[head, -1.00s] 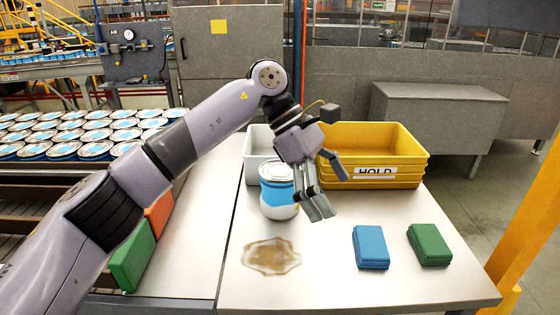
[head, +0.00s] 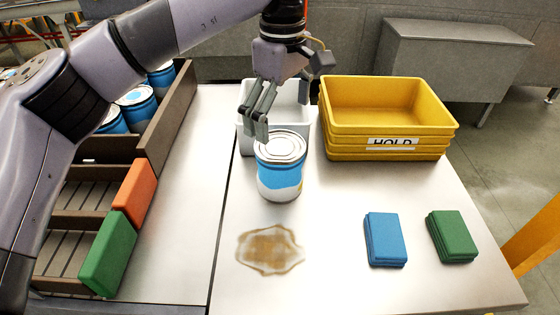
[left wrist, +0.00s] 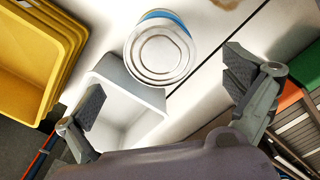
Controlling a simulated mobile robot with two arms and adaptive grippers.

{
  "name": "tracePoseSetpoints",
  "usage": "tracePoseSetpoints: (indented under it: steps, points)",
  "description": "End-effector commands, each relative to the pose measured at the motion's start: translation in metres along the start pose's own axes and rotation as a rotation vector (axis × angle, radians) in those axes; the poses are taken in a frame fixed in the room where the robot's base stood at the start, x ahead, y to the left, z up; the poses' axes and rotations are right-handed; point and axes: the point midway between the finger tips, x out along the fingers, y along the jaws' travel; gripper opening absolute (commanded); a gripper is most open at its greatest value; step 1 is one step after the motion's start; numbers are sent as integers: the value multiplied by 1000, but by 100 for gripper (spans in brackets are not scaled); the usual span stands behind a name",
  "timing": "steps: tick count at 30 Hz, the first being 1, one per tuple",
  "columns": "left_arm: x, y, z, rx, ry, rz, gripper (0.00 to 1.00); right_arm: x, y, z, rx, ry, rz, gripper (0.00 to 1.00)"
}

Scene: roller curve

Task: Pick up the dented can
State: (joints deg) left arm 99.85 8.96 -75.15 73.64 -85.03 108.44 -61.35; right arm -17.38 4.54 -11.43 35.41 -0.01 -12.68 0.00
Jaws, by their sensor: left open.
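A can (head: 280,183) with a blue and white side and a silver lid stands upright on the metal table (head: 340,275). No dent is clear to me from here. In the left wrist view the can's lid (left wrist: 160,55) shows from above. My left gripper (head: 254,128) is open and empty, just behind and to the left of the can's top. Its two fingers stand wide apart in the left wrist view (left wrist: 165,82), with the can beyond and roughly between them. I cannot tell whether a finger touches the can. My right gripper is not in view.
A white bin (head: 245,140) stands right behind the can. Stacked yellow bins (head: 390,150) labelled HOLD stand at the back right. A brown spill (head: 268,250), blue pads (head: 385,240) and green pads (head: 451,237) lie in front. More cans (head: 137,107) sit on the left conveyor.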

Motion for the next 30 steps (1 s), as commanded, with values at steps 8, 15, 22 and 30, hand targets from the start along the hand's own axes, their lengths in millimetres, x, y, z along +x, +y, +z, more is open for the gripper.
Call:
tracePoseSetpoints:
  steps: [8, 15, 22, 30]
  points:
    - [49, 0, 0, -1, -3, -2, 100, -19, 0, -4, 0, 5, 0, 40]
    - [64, -1, -1, -2, -3, -2, 100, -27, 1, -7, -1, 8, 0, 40]
    - [96, -2, -3, -2, -5, -2, 100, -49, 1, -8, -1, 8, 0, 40]
    - [112, -1, -3, -2, -3, 1, 100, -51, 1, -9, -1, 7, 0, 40]
